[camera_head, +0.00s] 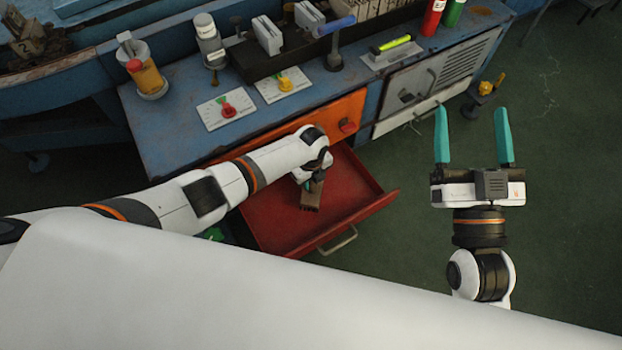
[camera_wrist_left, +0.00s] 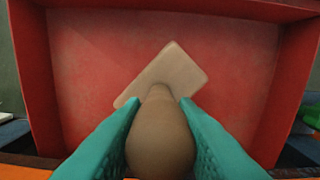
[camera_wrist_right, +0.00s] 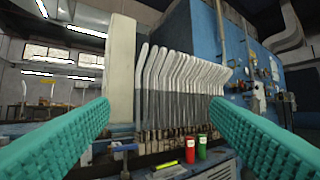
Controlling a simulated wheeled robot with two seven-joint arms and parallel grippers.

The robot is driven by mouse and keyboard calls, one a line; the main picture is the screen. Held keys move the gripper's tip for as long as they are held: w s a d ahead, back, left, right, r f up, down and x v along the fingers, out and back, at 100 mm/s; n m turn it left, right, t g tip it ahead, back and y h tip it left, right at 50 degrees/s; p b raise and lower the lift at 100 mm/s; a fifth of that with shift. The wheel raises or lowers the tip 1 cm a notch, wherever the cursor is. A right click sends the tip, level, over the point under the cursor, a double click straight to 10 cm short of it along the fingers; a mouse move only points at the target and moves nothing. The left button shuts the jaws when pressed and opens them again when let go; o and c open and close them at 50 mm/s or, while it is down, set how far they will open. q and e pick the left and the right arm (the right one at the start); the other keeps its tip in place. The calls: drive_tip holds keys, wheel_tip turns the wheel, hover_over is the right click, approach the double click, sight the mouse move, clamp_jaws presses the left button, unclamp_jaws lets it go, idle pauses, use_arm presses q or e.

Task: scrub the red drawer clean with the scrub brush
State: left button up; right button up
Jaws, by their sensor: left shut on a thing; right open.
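The red drawer (camera_head: 345,187) is pulled out from the blue bench, and its floor (camera_wrist_left: 90,55) fills the left wrist view. The scrub brush (camera_head: 311,194) is inside the drawer. In the left wrist view the brush's rounded handle (camera_wrist_left: 160,135) sits between the teal fingers of my left gripper (camera_wrist_left: 160,118), which is shut on it. The brush's pale block (camera_wrist_left: 178,70) lies over the drawer floor at an angle; I cannot tell if its bristles touch the floor. My right gripper (camera_head: 474,138) is open and empty, out over the green floor right of the drawer.
The blue bench (camera_head: 175,130) carries an amber bottle (camera_head: 146,72), a white-capped bottle (camera_head: 208,38), dial plates (camera_head: 227,110), and red (camera_head: 433,17) and green (camera_head: 453,12) cylinders. An orange panel (camera_head: 335,115) with a red knob sits above the drawer. The floor at right is mostly clear.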

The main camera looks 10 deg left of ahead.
use_arm(q)
drive_tip(key=shift+r+p, duration=0.55)
drive_tip(key=shift+r, duration=0.2)
drive_tip(key=shift+r+p, duration=0.35)
use_arm(e)
wheel_tip(320, 180, down, 7)
drive_tip(key=d+g+h, duration=0.1)
drive_tip(key=g+h, duration=0.1)
drive_tip(key=g, duration=0.3)
drive_tip(key=shift+w+f, duration=0.2)
drive_tip(key=shift+w, duration=0.1)
use_arm(q)
drive_tip(key=shift+r+p, duration=1.45)
drive_tip(key=shift+r, duration=0.05)
use_arm(e)
drive_tip(key=s+d+f+g+h, duration=0.2)
drive_tip(key=s+d+f+g, duration=0.1)
drive_tip(key=s+f+g, duration=0.3)
drive_tip(key=shift+s+f+m+g, duration=0.3)
drive_tip(key=shift+f+g, duration=0.7)
drive_tip(key=shift+f, duration=0.5)
